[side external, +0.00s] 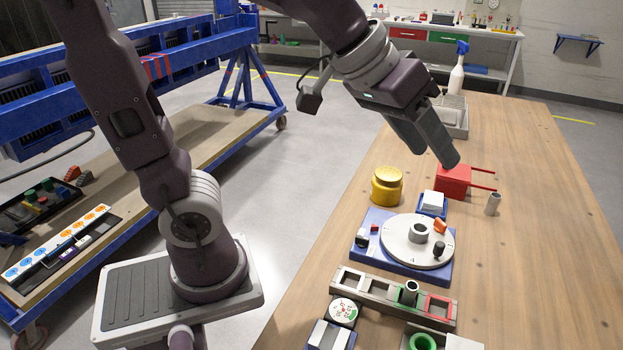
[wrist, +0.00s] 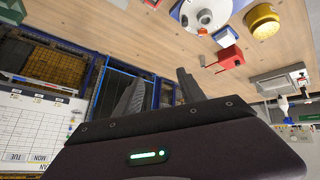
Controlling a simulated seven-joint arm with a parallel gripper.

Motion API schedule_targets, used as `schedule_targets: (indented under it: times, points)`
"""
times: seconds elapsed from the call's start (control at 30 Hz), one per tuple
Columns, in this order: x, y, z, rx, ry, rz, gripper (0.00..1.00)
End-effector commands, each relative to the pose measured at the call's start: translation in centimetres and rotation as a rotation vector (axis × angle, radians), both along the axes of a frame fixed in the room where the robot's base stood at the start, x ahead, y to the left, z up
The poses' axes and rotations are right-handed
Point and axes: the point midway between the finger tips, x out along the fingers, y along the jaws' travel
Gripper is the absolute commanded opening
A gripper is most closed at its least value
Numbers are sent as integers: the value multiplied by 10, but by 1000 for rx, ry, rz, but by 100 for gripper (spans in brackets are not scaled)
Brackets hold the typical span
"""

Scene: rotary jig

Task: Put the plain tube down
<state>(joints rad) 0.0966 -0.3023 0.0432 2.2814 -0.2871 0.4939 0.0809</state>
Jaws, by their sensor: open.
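A plain grey tube (side external: 493,203) stands upright on the bare wooden table, just right of the red block with two thin rods (side external: 453,182). My gripper (side external: 440,160) is open and empty, above and behind the red block, apart from the tube. In the wrist view my gripper's fingers (wrist: 160,84) are spread with nothing between them. The red block also shows in that view (wrist: 231,57), with a small grey shape beside its rods. Another grey tube (side external: 410,292) stands in a slot of the rack (side external: 375,285).
The rotary jig's blue base (side external: 373,261) carries a white disc (side external: 398,242) with a grey ring, an orange piece and a dark knob. A yellow canister (side external: 387,186), a white block on a blue holder (side external: 433,202), and grey trays (side external: 455,128) are nearby. The table's right side is clear.

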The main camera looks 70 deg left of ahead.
Motion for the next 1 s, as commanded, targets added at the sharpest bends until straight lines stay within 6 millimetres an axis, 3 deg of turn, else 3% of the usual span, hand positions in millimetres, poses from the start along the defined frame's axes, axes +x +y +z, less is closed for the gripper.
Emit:
schedule_targets:
  times: [0.03, 0.1, 0.23, 0.33, 0.67, 0.77, 0.83, 0.97, 1.0]
  points:
    - [-43, 9, -4, 45, 26, -18, 47]
    - [-96, 23, -21, 116, 85, -29, 47]
    - [-151, 41, -44, 205, 157, -20, 51]
    - [-163, 46, -51, 227, 177, -13, 51]
    - [-163, 46, -50, 227, 177, -16, 51]
    - [-147, 39, -42, 216, 180, -53, 51]
    - [-112, 27, -28, 192, 178, -128, 51]
    - [1, 4, -6, 129, 121, -300, 51]
    - [39, 3, -7, 113, 93, -341, 51]
